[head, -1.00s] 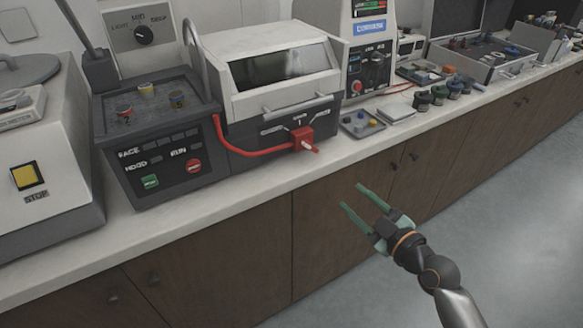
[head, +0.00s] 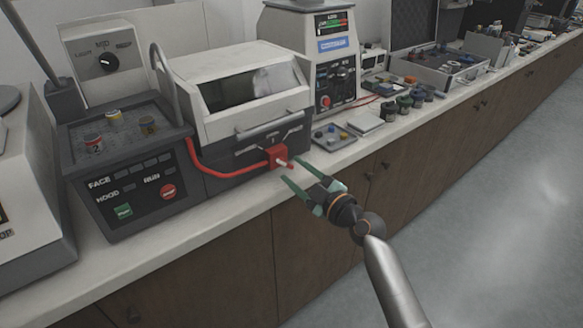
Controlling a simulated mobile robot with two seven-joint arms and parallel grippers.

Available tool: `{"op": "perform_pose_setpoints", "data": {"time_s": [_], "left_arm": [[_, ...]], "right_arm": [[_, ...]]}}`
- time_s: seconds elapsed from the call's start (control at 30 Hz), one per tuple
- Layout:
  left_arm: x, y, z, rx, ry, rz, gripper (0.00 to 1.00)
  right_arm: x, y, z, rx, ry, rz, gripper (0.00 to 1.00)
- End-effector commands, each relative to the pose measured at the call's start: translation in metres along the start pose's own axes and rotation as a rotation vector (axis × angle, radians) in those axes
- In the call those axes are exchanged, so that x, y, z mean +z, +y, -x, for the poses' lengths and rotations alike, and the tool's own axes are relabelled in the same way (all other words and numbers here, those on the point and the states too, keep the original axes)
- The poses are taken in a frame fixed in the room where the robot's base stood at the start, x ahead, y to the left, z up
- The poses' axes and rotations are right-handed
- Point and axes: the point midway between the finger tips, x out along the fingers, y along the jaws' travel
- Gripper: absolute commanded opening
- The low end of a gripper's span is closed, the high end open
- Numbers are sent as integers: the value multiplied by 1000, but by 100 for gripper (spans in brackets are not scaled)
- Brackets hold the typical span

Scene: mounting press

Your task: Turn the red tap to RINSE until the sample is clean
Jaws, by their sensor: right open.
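The red tap (head: 278,156) sits on the lower front of the machine with the hinged lid (head: 240,90), and a red hose runs to it from the left. Its short handle points toward the front right. My right gripper (head: 289,170) is open, with its green fingers pointing at the tap, one finger to each side of the handle in the picture. I cannot tell whether they touch it. The lid is shut and its window is dark; no sample can be made out inside. The label marks behind the tap are too small to read. My left gripper is not in view.
Left of the tap is a control panel with a green button (head: 123,211) and a red button (head: 168,191). Several dark jars stand farther right. The counter's front edge runs below the tap.

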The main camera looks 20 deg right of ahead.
Motion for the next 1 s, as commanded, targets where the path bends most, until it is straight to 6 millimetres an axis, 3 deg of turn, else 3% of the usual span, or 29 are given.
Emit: {"op": "perform_pose_setpoints", "data": {"time_s": [0.2, 0.53, 1.0], "left_arm": [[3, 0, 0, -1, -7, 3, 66], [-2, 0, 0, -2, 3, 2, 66], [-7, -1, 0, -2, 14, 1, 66]], "right_arm": [[0, 0, -18, 1, -1, -1, 52], [1, 0, -20, 1, -1, 0, 52], [1, 0, -20, 0, -1, 0, 0]]}}
